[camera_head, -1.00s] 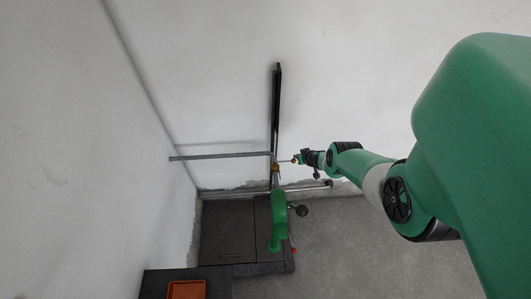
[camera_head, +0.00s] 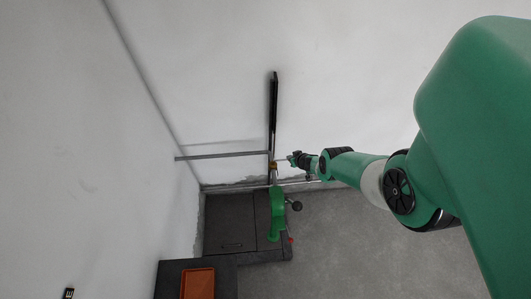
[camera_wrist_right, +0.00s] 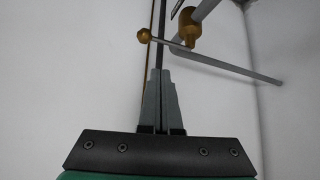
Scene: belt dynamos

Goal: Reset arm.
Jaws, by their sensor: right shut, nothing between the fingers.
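My right gripper (camera_head: 290,159) is at the end of my green arm, beside the wall-side bars, just right of the brass fitting (camera_head: 273,165). In the right wrist view its two grey fingers (camera_wrist_right: 160,76) are together with nothing between them. A thin rod with a brass ball (camera_wrist_right: 143,36) on its end passes beyond the fingertips. A larger brass piece (camera_wrist_right: 190,30) hangs from a grey bar above and to the right. I cannot tell whether the fingers touch the rod. My left gripper is not in view.
A green machine (camera_head: 277,215) with a black ball knob (camera_head: 296,205) stands on a dark cabinet (camera_head: 228,220). A tall black rail (camera_head: 274,110) and a grey bar (camera_head: 220,155) are near the wall. An orange tray (camera_head: 197,284) is at the bottom. Floor is clear at right.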

